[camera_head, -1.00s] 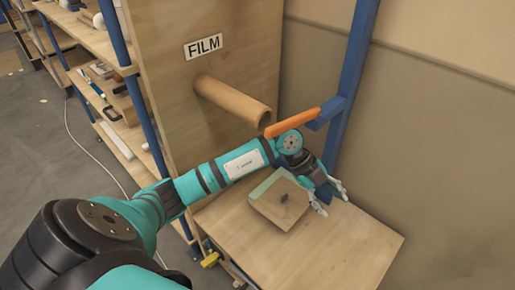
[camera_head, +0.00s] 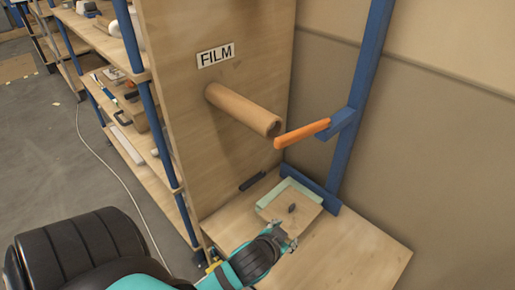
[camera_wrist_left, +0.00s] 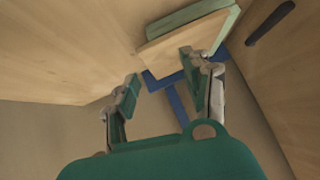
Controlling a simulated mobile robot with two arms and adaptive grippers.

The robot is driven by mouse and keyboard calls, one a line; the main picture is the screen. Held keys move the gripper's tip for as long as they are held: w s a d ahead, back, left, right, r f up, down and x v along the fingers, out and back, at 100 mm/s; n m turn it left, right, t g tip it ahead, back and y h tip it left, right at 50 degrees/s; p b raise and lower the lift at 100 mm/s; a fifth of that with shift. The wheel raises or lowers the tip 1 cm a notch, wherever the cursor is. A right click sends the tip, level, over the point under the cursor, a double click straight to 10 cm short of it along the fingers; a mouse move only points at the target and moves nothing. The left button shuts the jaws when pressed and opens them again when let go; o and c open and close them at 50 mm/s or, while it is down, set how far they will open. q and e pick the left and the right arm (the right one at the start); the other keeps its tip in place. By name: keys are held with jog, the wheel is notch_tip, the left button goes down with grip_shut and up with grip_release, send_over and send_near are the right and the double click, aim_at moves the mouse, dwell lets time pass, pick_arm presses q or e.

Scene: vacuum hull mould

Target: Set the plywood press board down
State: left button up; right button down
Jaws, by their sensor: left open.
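The plywood press board (camera_head: 284,214), a square light board with a small dark knob on top, lies on the table (camera_head: 335,250). My left gripper (camera_head: 284,240) is open and empty, just in front of the board's near edge. In the left wrist view the open fingers (camera_wrist_left: 165,76) show with the board (camera_wrist_left: 184,38) beyond them, apparently with nothing between them. My right gripper is in neither view.
A cardboard film roll (camera_head: 243,109) and an orange bar (camera_head: 302,133) stick out above the table. A blue post (camera_head: 361,100) stands at the back right. A dark handle-like bar (camera_head: 252,181) lies at the back left. The table's right part is clear.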

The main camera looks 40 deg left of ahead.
pick_arm(q)
jog(key=s+d+f+g+h, duration=0.1)
jog(key=s+f+g, duration=0.1)
jog(key=s, duration=0.4)
jog(key=s+d+f+m+g+h, duration=0.1)
jog(key=s+d+f+g, duration=0.1)
jog(key=s, duration=0.5)
jog(key=shift+s+f+g, duration=0.3)
jog(key=shift+f+g, duration=0.4)
jog(key=shift+g, duration=0.4)
